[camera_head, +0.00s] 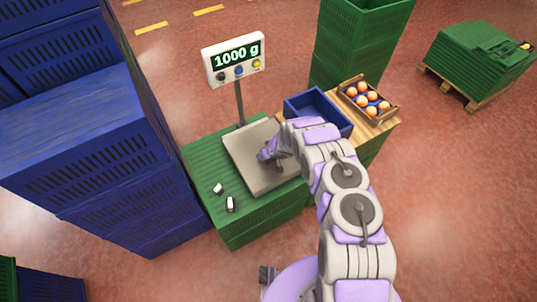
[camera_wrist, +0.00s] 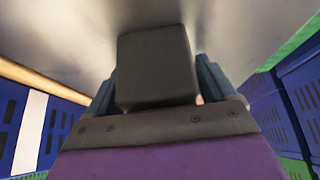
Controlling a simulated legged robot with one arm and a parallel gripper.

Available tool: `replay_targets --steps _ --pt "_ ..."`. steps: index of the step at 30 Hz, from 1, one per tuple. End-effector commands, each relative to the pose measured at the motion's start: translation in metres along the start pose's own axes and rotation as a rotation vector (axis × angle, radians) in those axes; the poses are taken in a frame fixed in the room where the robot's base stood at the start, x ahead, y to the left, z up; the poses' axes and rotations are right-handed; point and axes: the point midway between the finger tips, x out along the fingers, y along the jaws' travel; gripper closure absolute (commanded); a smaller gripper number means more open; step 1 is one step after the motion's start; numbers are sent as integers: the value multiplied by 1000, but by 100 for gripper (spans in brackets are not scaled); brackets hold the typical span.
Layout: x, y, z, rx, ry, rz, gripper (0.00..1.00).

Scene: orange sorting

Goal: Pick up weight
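Two small metal weights (camera_head: 217,188) and (camera_head: 230,204) sit on the green crate top, in front and to the left of the scale. The scale's grey plate (camera_head: 247,166) lies under my gripper (camera_head: 268,154), and its display (camera_head: 234,57) reads 1000 g. My gripper is low over the plate. A small dark shape shows beneath it, and I cannot tell whether that is a weight or part of the gripper.
A blue crate (camera_head: 296,102) and a wooden box of oranges (camera_head: 391,107) stand on a wooden top behind the scale. Stacked blue crates (camera_head: 90,130) rise at the left. Green crates (camera_head: 360,45) stand behind. Open floor lies at the right.

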Motion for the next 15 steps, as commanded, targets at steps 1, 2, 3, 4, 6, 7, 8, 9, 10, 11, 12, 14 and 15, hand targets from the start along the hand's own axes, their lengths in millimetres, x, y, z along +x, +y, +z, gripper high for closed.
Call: replay_targets --steps 1,2,3,4,6,7,8,9,10,11,12,14,15 --pt "0 0 0 0 0 0 21" --pt "0 0 0 0 0 0 24" --pt "0 0 0 0 0 0 28" --pt "0 0 0 0 0 0 31" --pt "0 0 0 0 0 0 37" --pt "0 0 0 0 0 0 40" --pt "0 0 0 0 0 0 43" --pt "0 0 0 0 0 0 47" --pt "0 0 0 0 0 0 50" --pt "0 0 0 0 -1 0 52" --pt "0 0 0 1 -1 0 56" --pt "0 0 0 1 0 0 62" --pt "0 0 0 1 0 0 66"
